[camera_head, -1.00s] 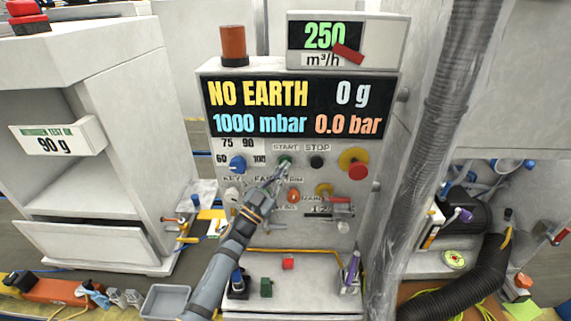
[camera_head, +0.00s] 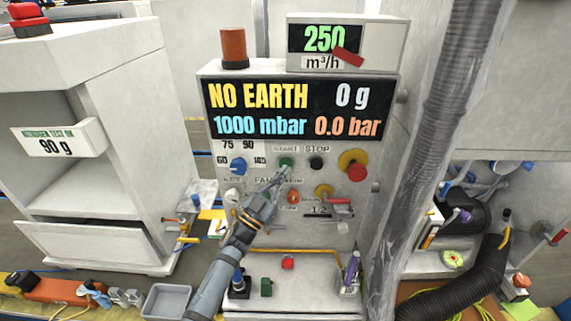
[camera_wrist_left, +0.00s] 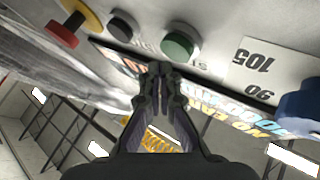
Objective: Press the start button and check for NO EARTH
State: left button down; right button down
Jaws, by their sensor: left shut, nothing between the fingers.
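The control panel (camera_head: 213,150) carries a display (camera_head: 300,108) reading NO EARTH, 0 g, 1000 mbar and 0.0 bar. The green start button (camera_head: 286,161) sits under the START label, with the black stop button (camera_head: 316,163) to its right. My left gripper (camera_head: 284,173) is shut and empty, its tips just below the green button in the head view. In the left wrist view the shut fingertips (camera_wrist_left: 161,70) are near the green button (camera_wrist_left: 180,46), and a gap seems to show between them. The right gripper is not in view.
A blue knob (camera_head: 237,166) is left of the start button. A red emergency button (camera_head: 357,172) on a yellow base and a red-handled lever (camera_head: 340,202) are to the right. A plastic-wrapped hose (camera_head: 440,130) hangs at the panel's right side.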

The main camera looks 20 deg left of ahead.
pick_arm(q)
jog(key=s+p, duration=0.1)
jog(key=s, duration=0.1)
jog(key=s+d+p, duration=0.1)
jog(key=s, duration=0.1)
jog(key=shift+s+d, duration=0.2)
jog(key=shift+s, duration=0.15)
dwell(0.6)
